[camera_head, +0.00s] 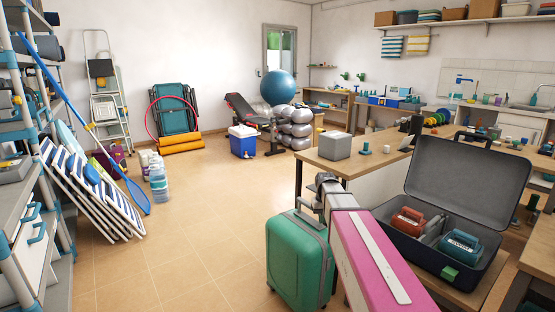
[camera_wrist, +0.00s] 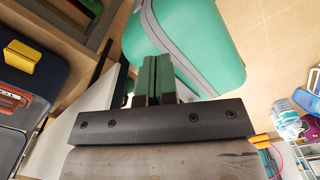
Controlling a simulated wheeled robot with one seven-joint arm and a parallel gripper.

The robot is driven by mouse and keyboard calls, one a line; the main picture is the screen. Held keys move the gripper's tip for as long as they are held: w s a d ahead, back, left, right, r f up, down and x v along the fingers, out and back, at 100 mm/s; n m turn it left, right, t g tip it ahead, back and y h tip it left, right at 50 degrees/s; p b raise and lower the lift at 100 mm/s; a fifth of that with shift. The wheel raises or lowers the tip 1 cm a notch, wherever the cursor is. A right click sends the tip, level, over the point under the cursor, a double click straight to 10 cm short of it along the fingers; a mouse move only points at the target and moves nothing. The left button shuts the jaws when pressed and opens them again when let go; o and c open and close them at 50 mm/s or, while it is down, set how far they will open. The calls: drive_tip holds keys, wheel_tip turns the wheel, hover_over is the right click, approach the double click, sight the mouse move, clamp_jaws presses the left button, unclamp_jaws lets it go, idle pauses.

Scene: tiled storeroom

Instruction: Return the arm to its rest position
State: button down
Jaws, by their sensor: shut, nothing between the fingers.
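My gripper (camera_wrist: 157,62) shows in the wrist view with its two green-padded fingers together and nothing between them. My arm reaches forward from the lower edge of the head view, a pink link with a white strip ending in grey joints. In the head view I cannot make out the fingers. The green suitcase (camera_head: 297,262) stands upright on the floor, just left of my arm. It also shows beyond my fingers in the wrist view (camera_wrist: 205,40); I cannot tell the gap between them.
The wooden table (camera_head: 378,163) is close on the right, bearing a grey box (camera_head: 334,146) and an open dark case (camera_head: 470,180) with red and teal tools. Striped folded chairs (camera_head: 90,190) and shelving stand at left. Tiled floor (camera_head: 200,230) between is clear.

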drive_tip(key=s+f, duration=0.5)
drive_tip(key=s, duration=0.5)
drive_tip(key=s+f+m, duration=0.1)
drive_tip(key=s+f, duration=0.4)
drive_tip(key=s, duration=0.4)
drive_tip(key=shift+s+f, duration=0.4)
